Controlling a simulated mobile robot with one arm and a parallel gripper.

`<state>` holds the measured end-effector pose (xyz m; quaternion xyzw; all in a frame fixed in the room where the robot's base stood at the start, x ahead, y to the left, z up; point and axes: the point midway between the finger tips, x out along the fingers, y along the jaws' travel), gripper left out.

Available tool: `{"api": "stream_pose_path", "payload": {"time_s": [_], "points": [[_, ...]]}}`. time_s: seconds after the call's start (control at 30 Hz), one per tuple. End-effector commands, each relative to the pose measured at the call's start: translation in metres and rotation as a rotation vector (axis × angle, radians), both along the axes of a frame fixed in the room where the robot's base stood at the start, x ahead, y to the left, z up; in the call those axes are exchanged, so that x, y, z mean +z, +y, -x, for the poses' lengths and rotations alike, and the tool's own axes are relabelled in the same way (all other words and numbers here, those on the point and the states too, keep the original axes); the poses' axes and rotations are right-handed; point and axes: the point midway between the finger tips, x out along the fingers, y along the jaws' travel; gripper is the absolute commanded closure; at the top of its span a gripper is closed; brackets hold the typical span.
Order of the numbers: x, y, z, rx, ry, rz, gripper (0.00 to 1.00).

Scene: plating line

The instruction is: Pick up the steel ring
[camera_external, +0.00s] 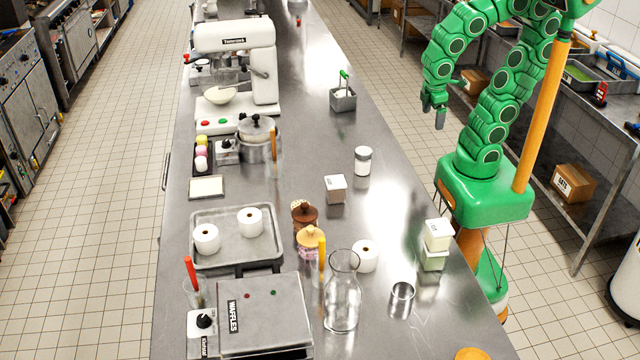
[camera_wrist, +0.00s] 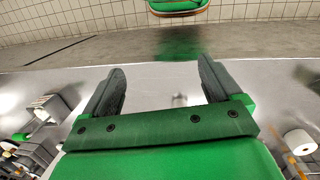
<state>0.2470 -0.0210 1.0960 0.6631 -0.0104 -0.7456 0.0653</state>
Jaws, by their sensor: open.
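The steel ring (camera_external: 402,300) looks like a short, shiny open cylinder. It stands upright on the steel counter (camera_external: 320,130), near the front right in the external view, right of a glass carafe. I cannot make it out in the wrist view. My gripper (camera_external: 434,114) hangs high beyond the counter's right edge, far behind the ring and well apart from it. In the wrist view my gripper (camera_wrist: 160,78) has its two dark fingers spread wide with nothing held between them.
The glass carafe (camera_external: 342,295) stands close left of the ring. Stacked white tubs (camera_external: 436,245) stand behind it to the right, and a white roll (camera_external: 365,256) behind to the left. An orange round thing (camera_external: 471,354) lies at the front edge. The counter's middle right is fairly clear.

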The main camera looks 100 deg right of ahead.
Motion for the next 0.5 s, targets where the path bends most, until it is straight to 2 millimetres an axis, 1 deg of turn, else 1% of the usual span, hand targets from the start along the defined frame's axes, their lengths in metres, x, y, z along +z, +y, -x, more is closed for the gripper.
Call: {"api": "stream_pose_path", "payload": {"time_s": [0.03, 0.07, 0.13, 0.17, 0.2, 0.27, 0.3, 0.37, 0.4, 0.47, 0.5], "points": [[0.002, -0.008, -0.017, 0.053, -0.025, 0.048, 0.08], [0.004, -0.013, -0.029, 0.087, -0.044, 0.082, 0.08], [0.01, -0.024, -0.06, 0.176, -0.088, 0.164, 0.08], [0.013, -0.027, -0.074, 0.218, -0.111, 0.199, 0.08], [0.017, -0.029, -0.094, 0.273, -0.142, 0.242, 0.08], [0.025, -0.03, -0.122, 0.358, -0.185, 0.306, 0.08], [0.03, -0.028, -0.141, 0.418, -0.215, 0.345, 0.08], [0.038, -0.021, -0.171, 0.508, -0.26, 0.4, 0.08], [0.045, -0.014, -0.19, 0.57, -0.292, 0.436, 0.08], [0.055, 0.001, -0.219, 0.667, -0.343, 0.484, 0.08], [0.06, 0.013, -0.237, 0.731, -0.374, 0.515, 0.08]]}}
